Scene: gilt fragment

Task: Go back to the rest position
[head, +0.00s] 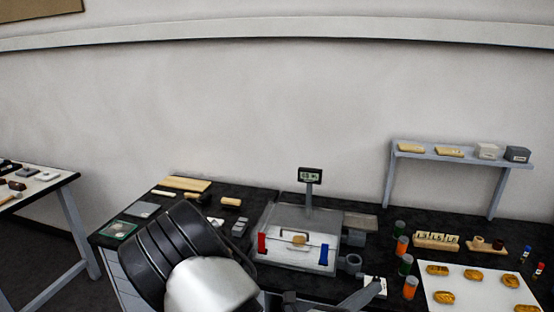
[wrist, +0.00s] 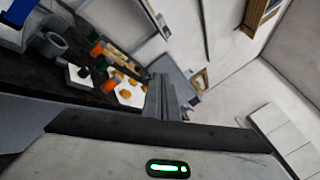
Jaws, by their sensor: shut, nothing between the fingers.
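My gripper (wrist: 165,82) shows in the wrist view as narrow grey fingers held together beyond the pale grey hand with a green light. Nothing is between the fingers. They are in free air, with the black bench (wrist: 85,92) behind and to the left. In the head view my black ribbed and silver arm rises at the bottom centre, in front of the bench's left part. I cannot make out the fingertips there.
A balance (head: 312,177) and a tray with red and blue ends (head: 292,259) stand mid-bench. Orange and green jars (head: 401,245) and a white board (head: 440,300) with gilt pieces (head: 473,275) are at right. A shelf (head: 460,155) stands behind. A side table (head: 50,184) is left; floor lies between.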

